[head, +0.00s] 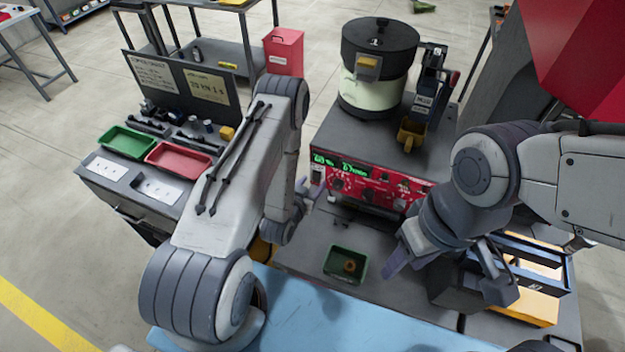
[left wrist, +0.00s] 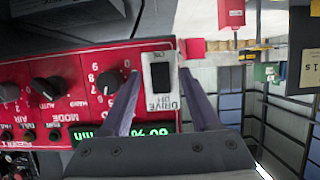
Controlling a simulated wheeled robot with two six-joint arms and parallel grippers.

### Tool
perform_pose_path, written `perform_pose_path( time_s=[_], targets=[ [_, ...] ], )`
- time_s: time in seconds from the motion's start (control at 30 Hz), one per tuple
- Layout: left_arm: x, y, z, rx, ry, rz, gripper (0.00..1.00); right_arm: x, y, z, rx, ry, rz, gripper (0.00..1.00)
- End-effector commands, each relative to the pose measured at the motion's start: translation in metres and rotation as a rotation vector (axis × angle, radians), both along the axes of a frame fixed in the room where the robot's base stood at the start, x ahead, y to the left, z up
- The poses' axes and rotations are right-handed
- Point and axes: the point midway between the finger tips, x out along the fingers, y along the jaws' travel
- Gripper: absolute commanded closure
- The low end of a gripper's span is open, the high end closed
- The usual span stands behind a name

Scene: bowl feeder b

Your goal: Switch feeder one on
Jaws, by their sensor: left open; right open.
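Feeder one (head: 380,45) is a black-topped bowl marked 1, standing on a grey bench. Its red control panel (head: 370,188) has lit green displays and black knobs. In the left wrist view, which is turned over, a pale plate marked DRIVE ON carries a dark rocker switch (left wrist: 161,78). My left gripper (left wrist: 161,73) is open, its fingertips on either side of the switch plate; contact cannot be told. In the head view, my left gripper (head: 310,197) is at the panel's left end, partly hidden by my arm. My right gripper (head: 443,272) is open above the bench's right part.
Black-and-yellow bins (head: 545,272) stand at right. A side table at left holds green (head: 125,140) and red (head: 180,160) trays. A red bin (head: 283,52) stands behind.

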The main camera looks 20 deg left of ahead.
Motion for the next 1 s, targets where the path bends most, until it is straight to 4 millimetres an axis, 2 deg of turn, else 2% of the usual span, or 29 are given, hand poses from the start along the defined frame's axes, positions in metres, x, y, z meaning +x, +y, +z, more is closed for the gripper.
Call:
perform_pose_path(
  time_s=[0.17,0.4,0.43,0.5,0.6,0.77,1.0],
  targets=[
    [0.009,0.000,-0.003,0.000,0.000,0.000,0.38,0.000,0.000,0.004,-0.001,0.001,-0.001,0.51],
    [0.009,0.000,-0.004,0.000,0.001,0.001,0.38,0.000,0.000,0.003,-0.001,0.001,-0.001,0.51],
    [0.009,0.000,-0.004,0.000,0.001,0.001,0.41,0.000,0.000,0.003,-0.001,0.001,-0.001,0.51],
    [0.009,0.000,-0.004,0.000,0.001,0.001,0.68,0.000,0.000,0.003,-0.001,0.001,-0.001,0.51],
    [0.009,0.000,-0.004,0.000,0.001,0.000,1.00,0.000,0.000,0.003,-0.001,0.001,-0.001,0.51],
    [0.009,0.000,-0.006,0.000,-0.006,0.000,1.00,0.000,0.000,0.000,-0.001,0.001,-0.001,0.51],
    [0.009,0.000,-0.017,-0.006,-0.130,-0.001,1.00,0.000,0.000,-0.036,-0.001,0.001,-0.002,0.51]
  ],
)
